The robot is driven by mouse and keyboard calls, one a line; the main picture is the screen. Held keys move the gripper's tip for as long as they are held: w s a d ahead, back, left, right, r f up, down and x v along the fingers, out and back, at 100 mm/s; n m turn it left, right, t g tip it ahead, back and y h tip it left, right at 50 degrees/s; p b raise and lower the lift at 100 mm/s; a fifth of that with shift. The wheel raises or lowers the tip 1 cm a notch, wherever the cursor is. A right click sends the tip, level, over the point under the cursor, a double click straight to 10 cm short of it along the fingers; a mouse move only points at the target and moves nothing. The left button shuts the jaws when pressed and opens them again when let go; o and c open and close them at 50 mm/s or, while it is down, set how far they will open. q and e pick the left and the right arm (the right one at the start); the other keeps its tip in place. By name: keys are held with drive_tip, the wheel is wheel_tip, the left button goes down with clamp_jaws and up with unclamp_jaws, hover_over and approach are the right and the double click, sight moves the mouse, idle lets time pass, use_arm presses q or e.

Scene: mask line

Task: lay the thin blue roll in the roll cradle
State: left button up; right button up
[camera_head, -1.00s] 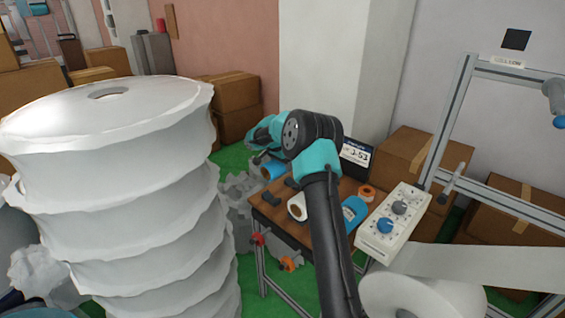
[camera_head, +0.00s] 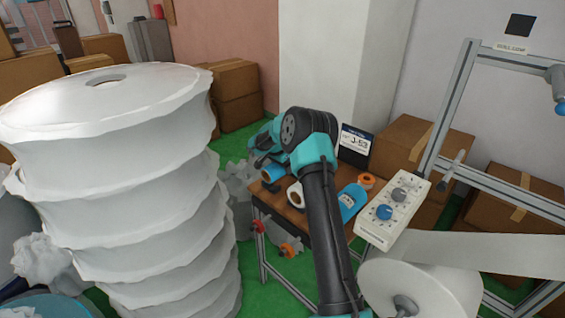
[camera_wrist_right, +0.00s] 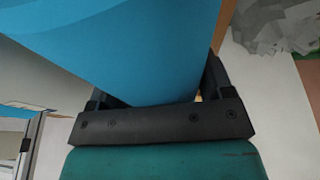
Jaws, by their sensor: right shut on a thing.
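The thin blue roll (camera_head: 273,173) is at the left back corner of the small wooden-topped table (camera_head: 318,226). My right gripper (camera_head: 262,160) is shut on it; my own arm hides part of the grip. In the right wrist view the blue roll (camera_wrist_right: 135,45) fills the space between the dark fingers. Dark supports (camera_head: 271,187) beside the roll look like part of the roll cradle; whether the roll touches them I cannot tell. My left gripper is not in view.
A control box (camera_head: 393,210) stands right. A tall white stack (camera_head: 110,180) fills the left. A large white roll (camera_head: 415,288) is in front.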

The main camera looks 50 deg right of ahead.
drive_tip(key=shift+f, duration=1.25)
drive_tip(key=shift+f, duration=0.45)
drive_tip(key=o, duration=1)
drive_tip(key=v, duration=1.7)
drive_tip(key=shift+s+r, duration=0.1)
drive_tip(key=shift+r, duration=0.1)
drive_tip(key=shift+a, duration=0.1)
